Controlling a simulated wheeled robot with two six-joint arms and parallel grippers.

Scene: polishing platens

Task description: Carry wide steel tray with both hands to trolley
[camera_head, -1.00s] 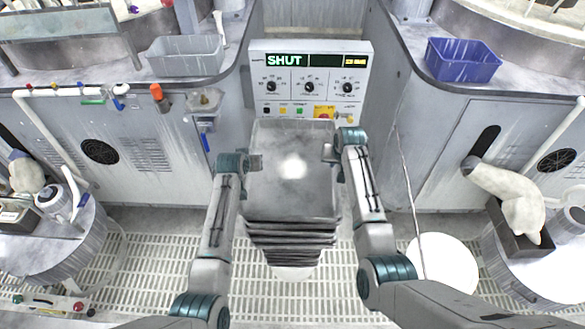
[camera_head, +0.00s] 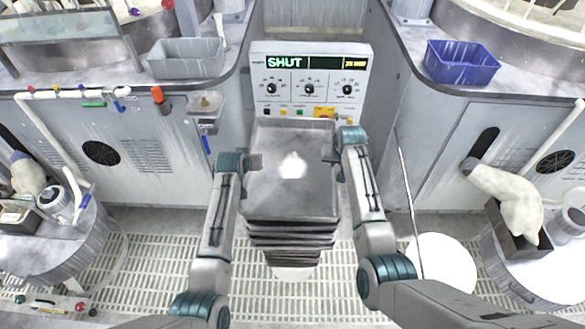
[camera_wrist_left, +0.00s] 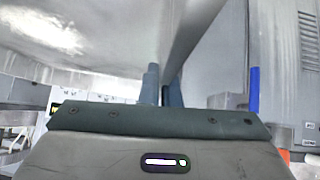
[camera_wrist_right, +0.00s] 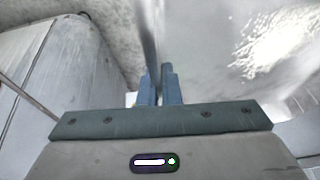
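The wide steel tray (camera_head: 290,195) is grey and shallow, and is held in the middle of the head view, in front of a control panel. My left gripper (camera_head: 256,161) is at its left rim and my right gripper (camera_head: 331,157) is at its right rim. In the left wrist view, the fingers (camera_wrist_left: 162,85) close around the tray's edge (camera_wrist_left: 185,40). In the right wrist view, the fingers (camera_wrist_right: 158,85) also close around the edge (camera_wrist_right: 150,35). The tray looks about level. I cannot make out a trolley.
The control panel (camera_head: 311,82) reads SHUT. Grey benches flank it, with a grey bin (camera_head: 187,58) at left and a blue bin (camera_head: 460,62) at right. Round-topped stands are at both sides. A white disc (camera_head: 442,265) lies on the grated floor (camera_head: 135,240).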

